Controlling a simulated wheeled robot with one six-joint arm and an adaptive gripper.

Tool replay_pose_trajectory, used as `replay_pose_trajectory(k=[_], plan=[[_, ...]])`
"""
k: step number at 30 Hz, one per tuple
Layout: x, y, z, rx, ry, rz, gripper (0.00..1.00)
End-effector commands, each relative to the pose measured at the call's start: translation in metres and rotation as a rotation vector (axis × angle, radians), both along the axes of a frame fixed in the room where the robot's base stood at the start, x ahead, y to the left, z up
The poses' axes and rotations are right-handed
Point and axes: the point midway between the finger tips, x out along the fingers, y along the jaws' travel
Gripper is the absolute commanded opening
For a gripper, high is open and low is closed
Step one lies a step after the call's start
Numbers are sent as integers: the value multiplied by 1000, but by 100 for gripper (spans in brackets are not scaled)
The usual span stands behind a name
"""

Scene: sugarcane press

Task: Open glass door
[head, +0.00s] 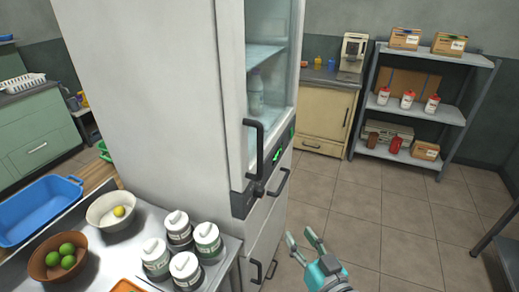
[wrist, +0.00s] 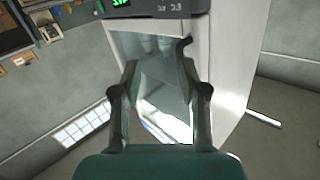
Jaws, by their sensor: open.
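The glass door (head: 273,108) is on the front of a tall white cabinet (head: 150,90) and appears shut. A bottle (head: 256,92) shows behind the glass. The door's dark vertical handle (head: 258,150) is at its left edge. My gripper (head: 300,236) is open and empty, low and to the right of the handle, apart from it. In the wrist view my gripper's two fingers (wrist: 158,65) are spread, with the glass and pale cabinet beyond them. A dark hooked piece near the right fingertip may be the handle; I cannot tell.
A green-lit display panel (head: 277,153) sits under the glass, with lower drawer handles (head: 278,183) below. A metal table (head: 95,265) with jars (head: 186,270) and bowls stands at left. A shelf (head: 425,110) stands at the back right. The tiled floor (head: 385,215) at right is clear.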

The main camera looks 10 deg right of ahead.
Motion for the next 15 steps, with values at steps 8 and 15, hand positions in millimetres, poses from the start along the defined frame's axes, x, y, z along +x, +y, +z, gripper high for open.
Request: replay_pose_trajectory(k=[8, 15], plan=[[55, 11, 84, -38, -71, 109, 43], [78, 19, 147, -93, -115, 194, 43]])
